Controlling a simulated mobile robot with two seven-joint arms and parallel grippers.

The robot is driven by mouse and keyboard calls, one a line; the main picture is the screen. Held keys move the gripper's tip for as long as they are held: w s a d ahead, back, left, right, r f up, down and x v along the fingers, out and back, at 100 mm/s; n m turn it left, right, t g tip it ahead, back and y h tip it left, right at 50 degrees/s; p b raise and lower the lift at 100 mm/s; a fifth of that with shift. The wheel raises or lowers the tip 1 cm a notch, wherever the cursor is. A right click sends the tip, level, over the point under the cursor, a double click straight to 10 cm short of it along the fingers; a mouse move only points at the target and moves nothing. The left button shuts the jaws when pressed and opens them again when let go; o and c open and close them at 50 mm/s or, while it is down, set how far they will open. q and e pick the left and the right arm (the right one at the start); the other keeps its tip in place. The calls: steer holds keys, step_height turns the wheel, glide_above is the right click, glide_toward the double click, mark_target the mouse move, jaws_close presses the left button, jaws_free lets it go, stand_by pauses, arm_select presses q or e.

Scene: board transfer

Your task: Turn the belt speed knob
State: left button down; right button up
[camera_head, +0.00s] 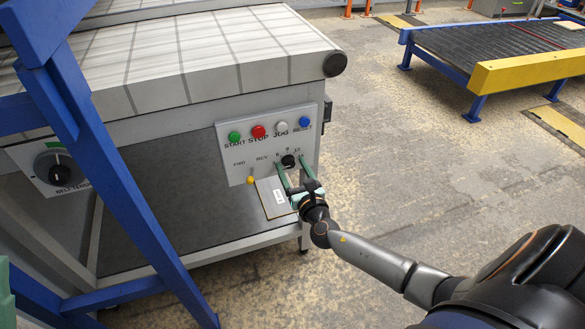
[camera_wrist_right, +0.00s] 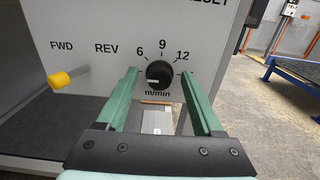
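The belt speed knob is a small black round knob (camera_wrist_right: 159,75) on the grey control panel, with 6, 9 and 12 above it and m/min below. Its white mark points left. It also shows in the head view (camera_head: 288,161). My right gripper (camera_wrist_right: 158,78) has its two green fingers spread on either side of the knob, with a gap at each side; how far the tips are from the panel is hard to tell. It also shows in the head view (camera_head: 291,165). My left gripper is not clearly in view; only a green piece shows at the left edge.
The panel (camera_head: 230,165) carries green, red, white and blue buttons above the knob and a yellow-tipped lever (camera_wrist_right: 58,79) left of it. A larger tension knob (camera_head: 59,170) is farther left. A blue frame post (camera_head: 110,170) stands at left.

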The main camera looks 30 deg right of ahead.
jaws_close()
stand_by(0.3)
